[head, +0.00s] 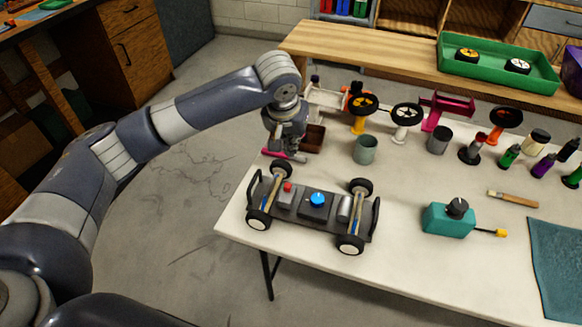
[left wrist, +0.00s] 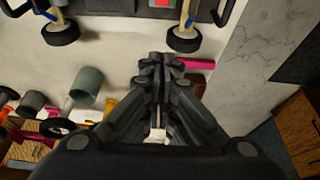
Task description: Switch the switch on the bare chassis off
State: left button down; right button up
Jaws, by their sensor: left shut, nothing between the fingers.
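The bare chassis (head: 327,224) stands on its wheels at the near left of the white table. It carries a red switch-like part (head: 287,187) at its left and a blue knob (head: 317,199) near its middle. I cannot tell which way the switch is set. In the left wrist view the chassis (left wrist: 125,8) is cut off at the top edge, with a small red patch in sight. My left gripper (head: 297,156) is shut and empty, behind the chassis and apart from it. Its fingers also show in the left wrist view (left wrist: 160,62). My right gripper is out of view.
A grey-green cup (head: 365,150), a brown box (head: 311,139) and a pink piece (head: 283,155) are near my left gripper. A teal box (head: 447,220) with a black knob stands right of the chassis. Several wheels on stands and bottles line the back.

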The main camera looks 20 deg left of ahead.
aim_at(287, 185)
pick_arm(q)
jog(key=x, duration=1)
jog(key=shift+f, duration=0.2)
jog(key=s, duration=0.1)
jog(key=s+p, duration=0.1)
jog(key=s, duration=0.1)
jog(key=shift+r, duration=0.3)
jog(key=shift+s+f, duration=0.1)
jog(key=shift+s, duration=0.4)
jog(key=shift+s+p, duration=0.1)
jog(key=shift+p, duration=0.2)
jog(key=shift+s+p, duration=0.95)
jog(key=shift+p, duration=0.3)
jog(key=shift+s, duration=0.4)
